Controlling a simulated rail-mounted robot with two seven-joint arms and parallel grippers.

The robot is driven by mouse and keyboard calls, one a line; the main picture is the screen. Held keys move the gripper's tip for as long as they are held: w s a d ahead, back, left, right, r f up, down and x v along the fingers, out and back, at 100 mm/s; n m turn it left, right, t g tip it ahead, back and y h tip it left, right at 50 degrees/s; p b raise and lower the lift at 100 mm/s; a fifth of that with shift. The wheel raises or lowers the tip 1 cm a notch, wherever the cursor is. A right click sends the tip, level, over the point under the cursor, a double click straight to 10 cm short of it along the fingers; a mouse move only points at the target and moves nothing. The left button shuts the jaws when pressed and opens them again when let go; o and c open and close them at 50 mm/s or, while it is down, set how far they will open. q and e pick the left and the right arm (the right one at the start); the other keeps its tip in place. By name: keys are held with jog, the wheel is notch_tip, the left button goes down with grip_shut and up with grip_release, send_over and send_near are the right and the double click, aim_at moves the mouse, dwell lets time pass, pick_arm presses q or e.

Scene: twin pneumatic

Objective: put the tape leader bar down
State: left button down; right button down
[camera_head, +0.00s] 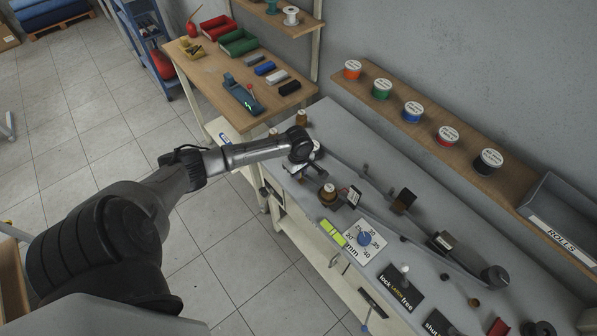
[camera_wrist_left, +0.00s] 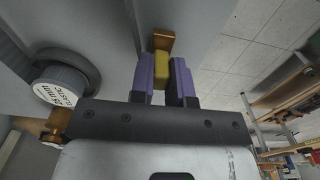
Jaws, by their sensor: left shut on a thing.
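In the left wrist view, my left gripper (camera_wrist_left: 165,80) is shut on a small yellow block (camera_wrist_left: 162,68), which looks to be the tape leader bar. The block sits between the two purple-grey fingers. A brass-coloured piece (camera_wrist_left: 163,40) shows just beyond the fingertips; I cannot tell whether it touches the block. In the head view, my left gripper (camera_head: 312,172) is over the near left part of the grey bench (camera_head: 335,122), and the held bar is hidden or too small to make out. My right gripper is not in view.
A white-topped roll labelled elastic (camera_wrist_left: 60,88) is left of the fingers in the wrist view. A brown round part (camera_head: 327,193), a dial plate (camera_head: 364,239) and a dark lock/free plate (camera_head: 400,288) are on the bench. Coloured spools line the back shelf (camera_head: 465,135).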

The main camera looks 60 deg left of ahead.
pick_arm(q)
jog(key=shift+f, duration=0.1)
jog(key=c, duration=1.1)
grip_release()
jog(key=shift+f, duration=0.1)
notch_tip(320, 180, up, 12)
jog(key=p, duration=0.1)
jog(key=s+d+f+m, duration=0.3)
jog(key=s+d+m, duration=0.1)
jog(key=d, duration=0.3)
jog(key=s+d+f+m+t, duration=0.1)
jog(key=s+d+f+m, duration=0.2)
jog(key=d+m, duration=0.25)
jog(key=s+d+f+m, duration=0.3)
jog(key=s+d+m, duration=0.1)
jog(key=d, duration=0.4)
jog(key=s+d+r+m+t, duration=0.2)
jog(key=s+d+r+m, duration=0.3)
jog(key=s, duration=0.5)
jog(key=shift+d+r+m+t, duration=0.35)
jog(key=shift+d+m, duration=1)
jog(key=shift+m, duration=0.4)
